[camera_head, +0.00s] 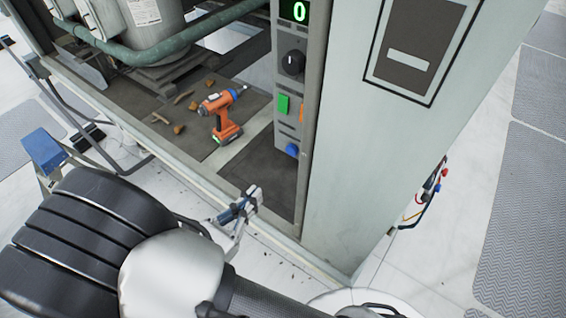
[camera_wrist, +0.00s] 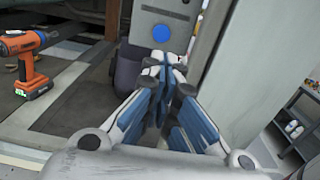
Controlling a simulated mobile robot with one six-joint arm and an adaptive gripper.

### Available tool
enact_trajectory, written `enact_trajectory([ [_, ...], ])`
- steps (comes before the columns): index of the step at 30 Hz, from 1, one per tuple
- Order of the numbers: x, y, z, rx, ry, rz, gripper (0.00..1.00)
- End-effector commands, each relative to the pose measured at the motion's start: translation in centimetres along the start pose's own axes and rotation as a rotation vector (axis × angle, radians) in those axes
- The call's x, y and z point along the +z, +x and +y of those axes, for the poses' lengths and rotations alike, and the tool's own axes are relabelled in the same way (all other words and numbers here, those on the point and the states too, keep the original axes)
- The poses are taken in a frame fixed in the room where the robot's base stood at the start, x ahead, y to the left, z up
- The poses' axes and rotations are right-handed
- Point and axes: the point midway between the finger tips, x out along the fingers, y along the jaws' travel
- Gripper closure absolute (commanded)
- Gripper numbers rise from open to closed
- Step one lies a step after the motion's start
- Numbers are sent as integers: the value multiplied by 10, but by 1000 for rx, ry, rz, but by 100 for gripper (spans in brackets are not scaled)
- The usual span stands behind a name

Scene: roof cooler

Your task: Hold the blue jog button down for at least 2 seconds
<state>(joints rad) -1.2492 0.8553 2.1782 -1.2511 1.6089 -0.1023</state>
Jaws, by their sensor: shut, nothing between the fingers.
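The blue jog button (camera_head: 292,149) is a round blue knob at the bottom of a grey control panel (camera_head: 288,75), below a green button (camera_head: 283,104). In the wrist view the blue button (camera_wrist: 161,34) sits above and beyond my fingertips. My gripper (camera_head: 254,193) is shut and empty, below and to the left of the button in the head view, with a visible gap between them. In the wrist view my gripper (camera_wrist: 163,62) has its fingertips together, pointing toward the panel, and nothing of the button is covered.
An orange drill (camera_head: 221,112) stands on the dark cabinet floor left of the panel, with small brown scraps (camera_head: 178,129) nearby. A pale cabinet wall (camera_head: 370,150) stands right of the panel. A display (camera_head: 299,11) above reads 0. A black dial (camera_head: 293,62) is below it.

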Motion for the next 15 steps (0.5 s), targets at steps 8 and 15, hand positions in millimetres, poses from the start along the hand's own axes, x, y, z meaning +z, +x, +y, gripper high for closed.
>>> enact_trajectory([
  [8,0,62,-2,-8,-2,1,100],
  [15,0,103,-2,-6,0,1,100],
])
